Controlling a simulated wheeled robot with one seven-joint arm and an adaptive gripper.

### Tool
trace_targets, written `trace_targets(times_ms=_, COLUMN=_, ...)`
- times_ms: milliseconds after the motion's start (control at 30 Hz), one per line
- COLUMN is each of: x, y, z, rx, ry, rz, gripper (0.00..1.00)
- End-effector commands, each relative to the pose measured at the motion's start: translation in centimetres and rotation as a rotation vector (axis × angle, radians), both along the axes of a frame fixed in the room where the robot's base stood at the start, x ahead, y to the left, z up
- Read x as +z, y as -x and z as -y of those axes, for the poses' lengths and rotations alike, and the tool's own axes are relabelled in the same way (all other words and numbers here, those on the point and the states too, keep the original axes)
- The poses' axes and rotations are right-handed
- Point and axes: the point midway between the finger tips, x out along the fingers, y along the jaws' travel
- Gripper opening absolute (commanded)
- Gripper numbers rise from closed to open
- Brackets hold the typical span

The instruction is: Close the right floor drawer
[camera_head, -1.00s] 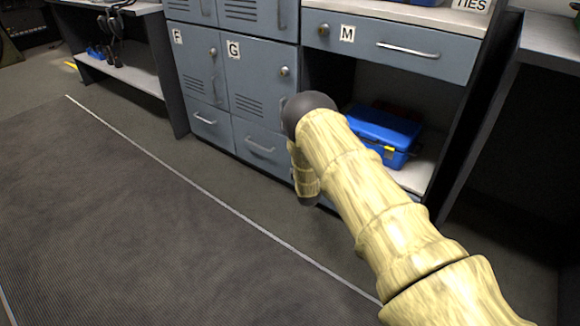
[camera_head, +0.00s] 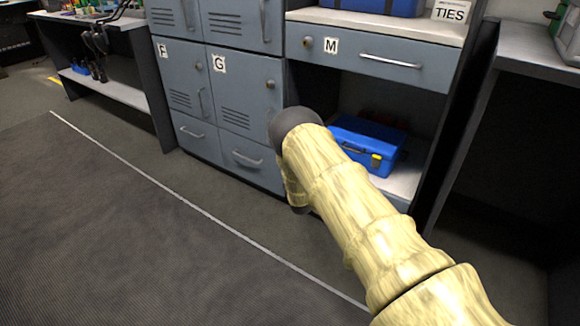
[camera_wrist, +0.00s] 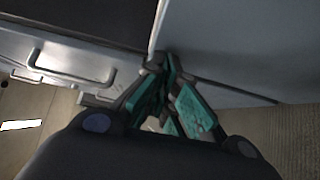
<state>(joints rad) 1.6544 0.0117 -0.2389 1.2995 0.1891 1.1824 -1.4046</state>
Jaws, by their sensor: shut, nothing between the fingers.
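In the head view, two low grey-blue drawers with bar handles sit near the floor: one under locker F (camera_head: 195,142) and one under locker G (camera_head: 253,171). Both look flush with the cabinet. The area below the open shelf at right is largely hidden by my arm. In the wrist view my gripper (camera_wrist: 160,62) has its teal-padded fingers together and empty. Its tips are near the edge of a grey-blue panel (camera_wrist: 235,45). A pale front with a bar handle (camera_wrist: 70,72) lies to their left, beside a dark gap. I cannot tell which drawer this is or whether the fingers touch.
A blue case (camera_head: 365,142) lies on the open shelf under drawer M (camera_head: 385,72), right of my arm. A dark-sided table (camera_head: 525,60) stands at far right, a bench (camera_head: 110,85) at far left. The floor (camera_head: 110,220) in front of the lockers is clear.

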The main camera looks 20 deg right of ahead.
Motion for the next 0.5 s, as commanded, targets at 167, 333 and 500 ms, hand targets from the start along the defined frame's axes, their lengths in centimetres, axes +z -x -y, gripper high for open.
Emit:
trace_targets(times_ms=167, x=0.0, y=1.0, z=-3.7, rx=0.014, ry=-0.002, rz=-0.006, gripper=0.00)
trace_targets(times_ms=333, x=0.0, y=4.6, z=-3.9, rx=0.009, ry=-0.002, rz=-0.009, gripper=0.00)
trace_targets(times_ms=500, x=-0.1, y=7.7, z=-4.2, rx=0.006, ry=-0.003, rz=-0.009, gripper=0.00)
